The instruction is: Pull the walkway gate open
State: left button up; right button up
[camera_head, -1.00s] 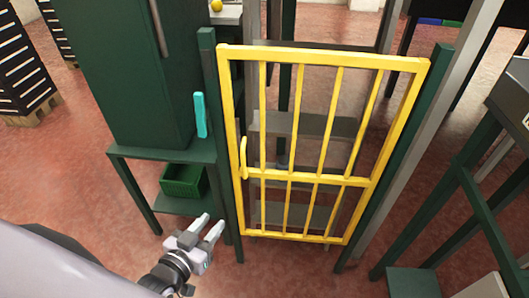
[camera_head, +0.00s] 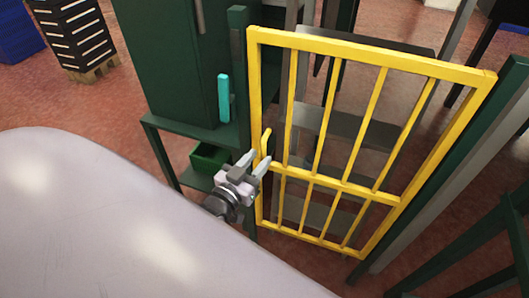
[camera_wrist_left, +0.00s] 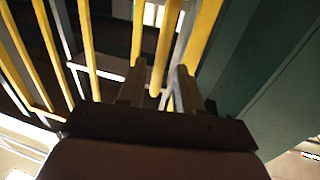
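The yellow barred walkway gate (camera_head: 340,187) stands between two green posts, its left edge alongside the left post (camera_head: 240,80). It looks closed. Its upright yellow handle (camera_head: 266,142) is on the left side of the frame, near the middle rail. My left gripper (camera_head: 256,160) is open at the handle, fingers pointing up toward it. In the left wrist view, the lower end of the handle (camera_wrist_left: 158,82) appears between the two spread fingers of my gripper (camera_wrist_left: 160,76). I cannot tell whether the fingers touch it. My right gripper is out of view.
Left of the gate stand a dark green cabinet (camera_head: 170,65) with a cyan handle (camera_head: 223,97) and a green bin (camera_head: 209,157) below. Grey steps (camera_head: 350,128) show behind the bars. A black crate stack (camera_head: 75,35) is far left.

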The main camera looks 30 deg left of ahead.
aim_at(262, 155)
pick_arm(q)
jog(key=shift+w, duration=1.65)
